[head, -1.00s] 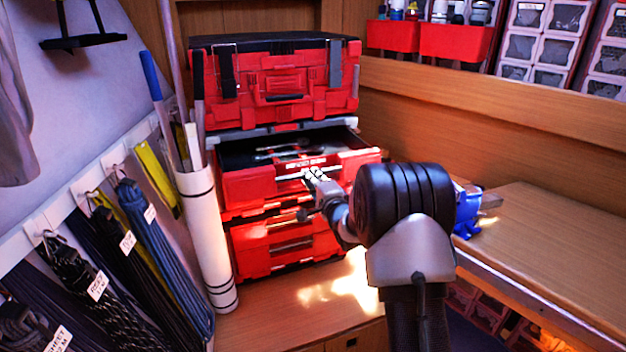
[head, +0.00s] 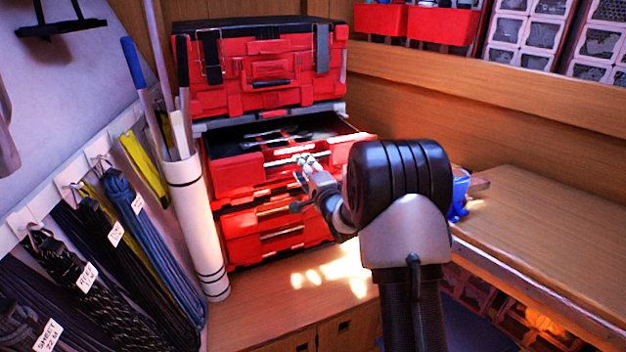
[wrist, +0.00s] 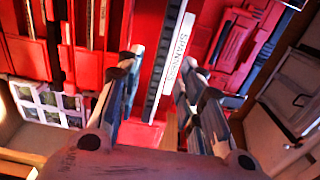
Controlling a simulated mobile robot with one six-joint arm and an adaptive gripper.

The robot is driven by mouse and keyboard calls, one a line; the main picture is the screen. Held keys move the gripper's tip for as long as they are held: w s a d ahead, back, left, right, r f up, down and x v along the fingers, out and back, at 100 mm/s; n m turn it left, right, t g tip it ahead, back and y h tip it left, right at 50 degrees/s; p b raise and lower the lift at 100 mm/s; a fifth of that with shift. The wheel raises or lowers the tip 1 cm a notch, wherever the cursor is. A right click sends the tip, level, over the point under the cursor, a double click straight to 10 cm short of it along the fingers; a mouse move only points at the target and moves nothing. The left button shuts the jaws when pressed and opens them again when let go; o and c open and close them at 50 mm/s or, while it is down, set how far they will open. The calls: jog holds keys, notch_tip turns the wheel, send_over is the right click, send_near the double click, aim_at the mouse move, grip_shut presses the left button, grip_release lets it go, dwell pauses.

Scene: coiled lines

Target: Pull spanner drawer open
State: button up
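The red toolbox stack shows in the head view with an upper drawer (head: 236,172) standing open and silver tools (head: 270,134) inside. In the wrist view a white label (wrist: 179,42) reading roughly "SPANNERS" sits beside a long dark ridged bar (wrist: 163,68) on the red front. My gripper (head: 306,160) is at this drawer front. In the wrist view its two fingers (wrist: 160,68) are apart, with the bar and label showing between them. The bar does not visibly fill the gap. Whether a finger touches the front I cannot tell.
More red drawers (head: 262,236) lie below, and a closed red case (head: 265,70) sits on top. A white tube (head: 193,225) of rods stands close on the left, near hanging coiled lines (head: 150,240). A wooden bench (head: 540,230) is at right.

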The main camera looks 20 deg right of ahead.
jog(key=s, duration=0.9)
jog(key=shift+s, duration=0.35)
jog(key=shift+d, duration=0.1)
jog(key=shift+r, duration=0.1)
jog(key=s+a+r+n+g+h, duration=0.1)
jog(key=s+a+r+n+g, duration=0.25)
jog(key=s, duration=0.25)
jog(key=s+a+r+n+g+h, duration=0.1)
jog(key=s+a+r+n+g, duration=0.15)
jog(key=s+n, duration=0.3)
jog(key=s+a+f+n+g, duration=0.1)
jog(key=s+a+n+g, duration=0.2)
jog(key=s, duration=1.1)
jog(key=s+a+f+n+g+y, duration=0.1)
jog(key=s+a+n+g, duration=0.3)
jog(key=s, duration=1)
jog(key=shift+s+a+f+n+y, duration=0.2)
jog(key=shift+a+f+n+y, duration=0.1)
jog(key=shift+a+f+n, duration=0.55)
jog(key=shift+d+r, duration=0.1)
jog(key=shift+r, duration=0.1)
